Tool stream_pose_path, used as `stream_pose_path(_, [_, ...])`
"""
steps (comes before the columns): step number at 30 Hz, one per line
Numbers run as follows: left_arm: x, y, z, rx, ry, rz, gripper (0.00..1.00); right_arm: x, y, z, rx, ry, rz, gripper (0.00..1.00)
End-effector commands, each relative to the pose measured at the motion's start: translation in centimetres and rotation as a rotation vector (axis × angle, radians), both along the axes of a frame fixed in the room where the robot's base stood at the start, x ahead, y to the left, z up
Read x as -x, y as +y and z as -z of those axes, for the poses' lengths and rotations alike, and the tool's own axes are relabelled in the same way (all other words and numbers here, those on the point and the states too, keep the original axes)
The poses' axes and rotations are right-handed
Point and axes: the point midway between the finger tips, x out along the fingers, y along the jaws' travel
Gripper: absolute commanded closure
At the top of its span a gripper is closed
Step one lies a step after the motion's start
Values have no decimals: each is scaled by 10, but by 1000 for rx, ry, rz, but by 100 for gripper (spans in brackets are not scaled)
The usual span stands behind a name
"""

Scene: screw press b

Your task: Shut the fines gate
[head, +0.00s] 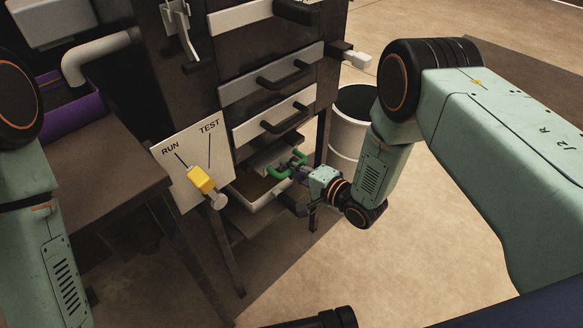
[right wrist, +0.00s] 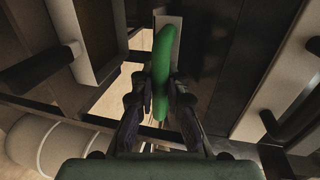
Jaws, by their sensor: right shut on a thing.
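The fines gate shows as a pale grey plate (head: 262,158) with a green handle (head: 284,168), low on the dark press frame, just above the bottom tray. My right gripper (head: 299,172) is at the green handle, its fingers shut on it. In the right wrist view, the green handle (right wrist: 162,68) runs up between the two dark fingers of the right gripper (right wrist: 160,95), with a pale plate behind it. The fingers hide part of the handle. How far the gate stands open I cannot tell. My left arm shows at the left edge, but its gripper is out of view.
Drawers with dark handles (head: 284,75) are stacked above the gate. A RUN/TEST panel (head: 184,158) with a yellow lever (head: 201,180) stands left. A white bin (head: 346,139) stands behind my right arm. Floor at right front is clear.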

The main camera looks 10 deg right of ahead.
Motion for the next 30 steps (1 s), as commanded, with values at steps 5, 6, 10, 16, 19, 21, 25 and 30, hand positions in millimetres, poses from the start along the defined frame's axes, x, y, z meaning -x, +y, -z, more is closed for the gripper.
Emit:
stream_pose_path(5, [0,0,7,0,0,0,60,-12,7,1,-1,-4,0,100])
stream_pose_path(6, [0,0,10,0,0,0,60,-17,10,1,0,-5,-1,100])
stream_pose_path(10, [0,0,18,0,0,0,60,-33,21,1,0,-6,0,100])
stream_pose_path(16, [0,0,18,0,0,0,60,-37,23,-1,-1,-2,3,100])
stream_pose_path(19, [0,0,18,0,0,0,60,-37,23,-1,-1,-3,3,100])
stream_pose_path(21, [0,0,18,0,0,0,60,-37,23,-1,-1,-3,3,85])
stream_pose_path(25, [0,0,18,0,0,0,60,-37,23,-1,-1,-3,2,74])
stream_pose_path(30, [0,0,18,0,0,0,60,-36,23,-1,0,-1,1,64])
